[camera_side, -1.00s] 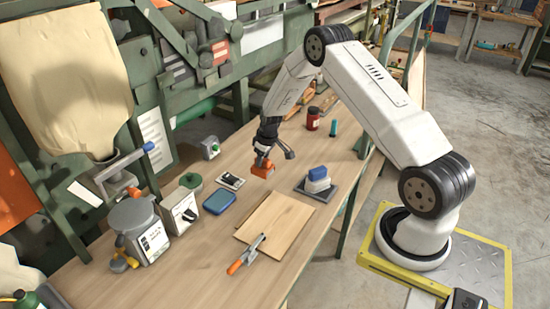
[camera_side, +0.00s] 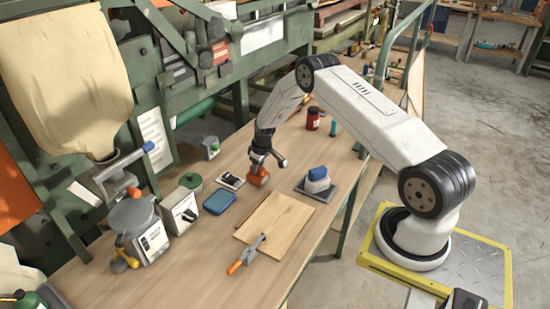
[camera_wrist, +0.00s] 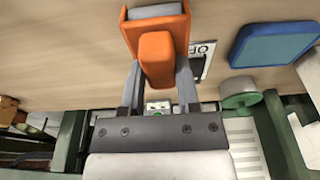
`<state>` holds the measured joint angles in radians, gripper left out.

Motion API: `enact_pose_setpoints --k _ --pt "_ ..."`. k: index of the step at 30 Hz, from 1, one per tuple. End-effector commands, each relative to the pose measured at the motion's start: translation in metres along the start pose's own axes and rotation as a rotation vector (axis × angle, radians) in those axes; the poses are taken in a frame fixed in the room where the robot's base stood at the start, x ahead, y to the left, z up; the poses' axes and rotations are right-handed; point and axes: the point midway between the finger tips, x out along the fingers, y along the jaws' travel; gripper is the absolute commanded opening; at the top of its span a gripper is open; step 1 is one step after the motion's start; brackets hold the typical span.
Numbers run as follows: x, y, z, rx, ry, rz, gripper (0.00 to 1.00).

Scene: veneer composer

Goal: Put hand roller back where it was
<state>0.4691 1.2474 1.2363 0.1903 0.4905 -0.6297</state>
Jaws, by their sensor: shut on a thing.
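My gripper (camera_side: 262,163) is shut on the hand roller, an orange tool with a grey part at its far end. In the side view the hand roller (camera_side: 258,179) hangs below the fingers, low over the table; I cannot tell whether it touches the wood. In the wrist view the orange body of the hand roller (camera_wrist: 156,60) is between my two grey fingers (camera_wrist: 158,85), and its grey end shows at the top edge of the picture.
A white card-like item (camera_side: 231,180) and a blue pad (camera_side: 219,202) lie to the left. A grey tray (camera_side: 330,192) with a blue-topped block is at right. A wooden board (camera_side: 280,220) and an orange-handled tool (camera_side: 247,254) lie nearer the camera. A red jar (camera_side: 313,118) stands behind.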

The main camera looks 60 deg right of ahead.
Motion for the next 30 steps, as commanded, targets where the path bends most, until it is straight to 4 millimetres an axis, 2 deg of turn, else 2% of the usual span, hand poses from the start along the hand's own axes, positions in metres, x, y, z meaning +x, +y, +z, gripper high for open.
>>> enact_pose_setpoints --k 5,19,20,22,23,30 --pt "0.013 0.000 0.002 0.000 0.003 0.001 0.00" --pt "0.017 0.001 0.002 0.000 0.004 0.001 0.00" --pt "0.017 0.000 0.003 0.000 0.004 0.001 0.50" --pt "0.017 0.000 0.003 0.000 0.004 0.001 0.73" --pt "0.017 0.000 0.003 0.000 0.003 0.001 0.76" --pt "0.016 0.000 0.003 0.000 0.003 0.001 0.76"
